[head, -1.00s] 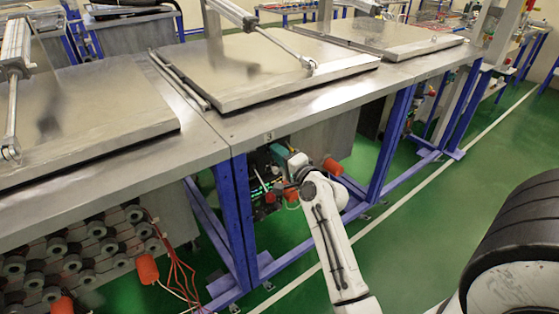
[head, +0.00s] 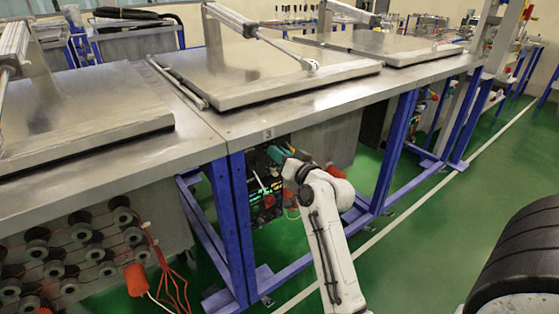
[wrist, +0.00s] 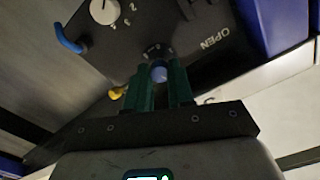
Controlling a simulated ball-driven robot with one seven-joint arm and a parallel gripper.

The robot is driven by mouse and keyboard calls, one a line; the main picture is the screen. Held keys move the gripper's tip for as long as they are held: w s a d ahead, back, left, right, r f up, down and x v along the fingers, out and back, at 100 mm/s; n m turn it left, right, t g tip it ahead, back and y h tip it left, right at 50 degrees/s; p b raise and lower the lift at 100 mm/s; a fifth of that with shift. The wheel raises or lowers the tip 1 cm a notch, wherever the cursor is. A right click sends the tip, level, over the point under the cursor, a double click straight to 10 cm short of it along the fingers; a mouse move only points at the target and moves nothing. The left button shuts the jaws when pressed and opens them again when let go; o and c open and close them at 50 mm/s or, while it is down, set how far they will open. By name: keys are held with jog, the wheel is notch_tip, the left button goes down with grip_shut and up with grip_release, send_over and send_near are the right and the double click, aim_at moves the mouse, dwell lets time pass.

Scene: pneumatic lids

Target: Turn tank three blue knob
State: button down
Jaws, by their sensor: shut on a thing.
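The blue knob (wrist: 159,72) sits on a dark control panel (wrist: 205,62) in the wrist view, with a dark round collar behind it. My gripper (wrist: 161,80) has its two green fingers on either side of the knob and is shut on it. In the head view my gripper (head: 277,153) reaches under the front edge of tank three, marked by a small "3" label (head: 268,134). The knob itself cannot be made out there.
The panel also carries a white dial (wrist: 103,11), a blue lever (wrist: 68,36), a yellow part (wrist: 118,93) and the word OPEN. Blue legs (head: 237,220) stand left of my arm. Red plugs (head: 335,171) are close by.

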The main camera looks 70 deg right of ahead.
jog(key=n+b, duration=0.2)
jog(key=n, duration=0.4)
jog(key=shift+f+b, duration=0.2)
jog(key=shift+b, duration=0.15)
dwell(0.4)
jog(key=c, duration=1)
grip_release()
jog(key=shift+r, duration=0.1)
jog(key=v, duration=1)
jog(key=shift+s+a, duration=0.2)
jog(key=shift+s, duration=0.1)
